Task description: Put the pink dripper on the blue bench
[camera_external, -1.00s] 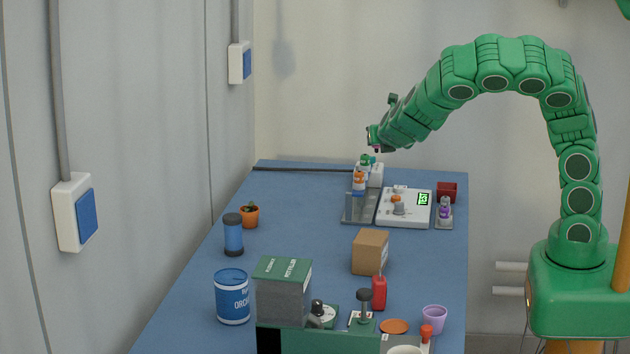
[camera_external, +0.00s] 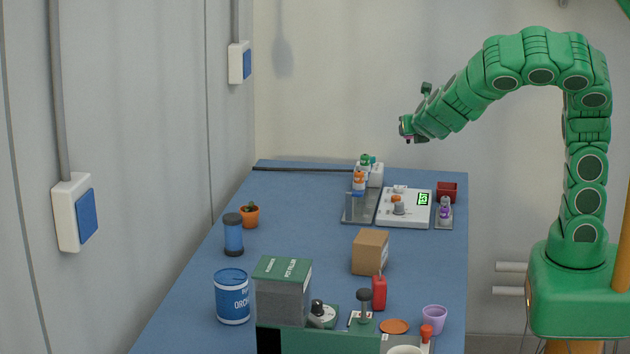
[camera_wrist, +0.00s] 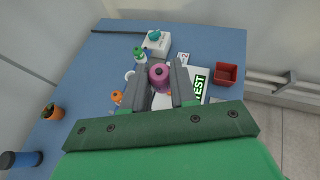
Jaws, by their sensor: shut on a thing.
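The pink dripper (camera_wrist: 159,76) is held between the two grey fingers of my gripper (camera_wrist: 160,82) in the wrist view. In the external view my gripper (camera_external: 406,130) is raised above the far end of the blue bench (camera_external: 310,215), clear of everything on it. The blue bench also shows in the wrist view (camera_wrist: 100,65).
A brown box (camera_external: 370,252) stands nearer. The bench's left middle is mostly clear.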

